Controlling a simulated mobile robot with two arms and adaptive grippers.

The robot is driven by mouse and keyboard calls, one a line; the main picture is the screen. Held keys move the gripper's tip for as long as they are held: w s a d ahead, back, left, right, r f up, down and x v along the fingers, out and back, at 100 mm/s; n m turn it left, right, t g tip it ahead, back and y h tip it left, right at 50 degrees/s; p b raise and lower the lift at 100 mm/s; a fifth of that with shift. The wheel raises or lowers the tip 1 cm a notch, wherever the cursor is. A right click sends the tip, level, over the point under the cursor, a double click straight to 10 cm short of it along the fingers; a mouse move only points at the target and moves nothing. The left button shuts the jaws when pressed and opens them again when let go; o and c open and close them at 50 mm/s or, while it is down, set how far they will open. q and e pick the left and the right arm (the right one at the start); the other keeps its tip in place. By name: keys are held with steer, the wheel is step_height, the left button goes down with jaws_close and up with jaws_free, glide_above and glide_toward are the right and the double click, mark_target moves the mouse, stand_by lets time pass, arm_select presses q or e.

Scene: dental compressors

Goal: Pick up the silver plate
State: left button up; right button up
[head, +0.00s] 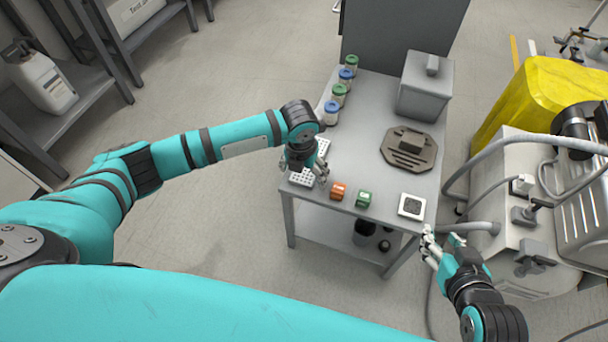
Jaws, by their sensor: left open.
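A small square silver-white plate (411,206) with a dark round centre lies flat near the front right corner of the grey table (370,112). I cannot tell for sure that it is the silver plate. A larger dark grey-brown slotted plate (397,160) with a block on it lies further back. My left gripper (305,171) is open above the table's left front part, over a white perforated rack (301,179) that it partly hides. My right gripper (443,238) has its fingers apart, empty, just off the table's front right corner, close to the small square plate.
Several lidded jars (331,112) line the left edge. A grey lidded box (424,88) stands at the back right. A compressor (525,205) with hoses crowds the right side.

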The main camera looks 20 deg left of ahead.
arm_select(q)
steer(key=c, duration=1.4)
